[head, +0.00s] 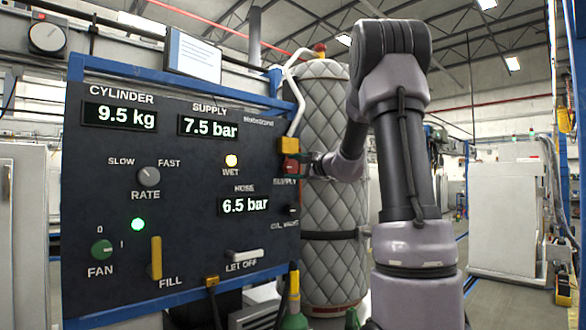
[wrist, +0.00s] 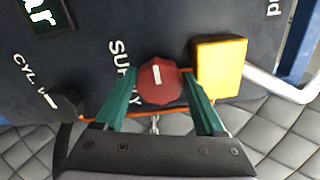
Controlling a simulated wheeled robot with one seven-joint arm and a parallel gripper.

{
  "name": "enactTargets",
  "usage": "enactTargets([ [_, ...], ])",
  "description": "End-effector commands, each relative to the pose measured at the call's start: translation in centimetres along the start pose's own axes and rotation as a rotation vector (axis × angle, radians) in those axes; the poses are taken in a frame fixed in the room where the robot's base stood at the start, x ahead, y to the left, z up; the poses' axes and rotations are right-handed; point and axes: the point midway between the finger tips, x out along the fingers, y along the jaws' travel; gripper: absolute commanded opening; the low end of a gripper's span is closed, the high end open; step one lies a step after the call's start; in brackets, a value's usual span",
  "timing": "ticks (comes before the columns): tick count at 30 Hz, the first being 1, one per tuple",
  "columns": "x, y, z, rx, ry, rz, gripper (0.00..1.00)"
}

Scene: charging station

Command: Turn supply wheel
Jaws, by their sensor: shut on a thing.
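The red supply wheel (wrist: 160,80) is on the dark panel next to the word SUPPLY, with a pale mark on its face. My gripper (wrist: 160,86) is shut on it, one green finger on each side. In the head view the wheel (head: 291,168) is at the panel's right edge, partly hidden by my gripper (head: 301,166), which reaches in from the right. The supply display (head: 208,127) reads 7.5 bar.
A yellow block (wrist: 220,68) with a pale pipe sits close beside the wheel. A dark knob (wrist: 64,103) labelled CYL. is on its other side. The quilted cylinder (head: 334,255) stands behind my forearm. The hose display (head: 244,205) reads 6.5 bar; the cylinder display (head: 119,116) reads 9.5 kg.

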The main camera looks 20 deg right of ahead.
Motion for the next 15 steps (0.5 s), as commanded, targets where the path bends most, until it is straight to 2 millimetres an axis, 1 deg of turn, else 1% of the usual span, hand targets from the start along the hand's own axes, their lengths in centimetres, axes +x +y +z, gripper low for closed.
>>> enactTargets([
  [11, -0.01, 0.15, -0.02, -0.006, 0.0, 0.004, 0.17],
  [12, -0.01, 0.15, -0.01, -0.006, 0.0, 0.004, 0.88],
  [13, -0.01, 0.15, -0.01, -0.006, 0.0, 0.004, 0.99],
  [15, 0.0, 0.1, -0.01, -0.005, 0.0, 0.003, 1.0],
])
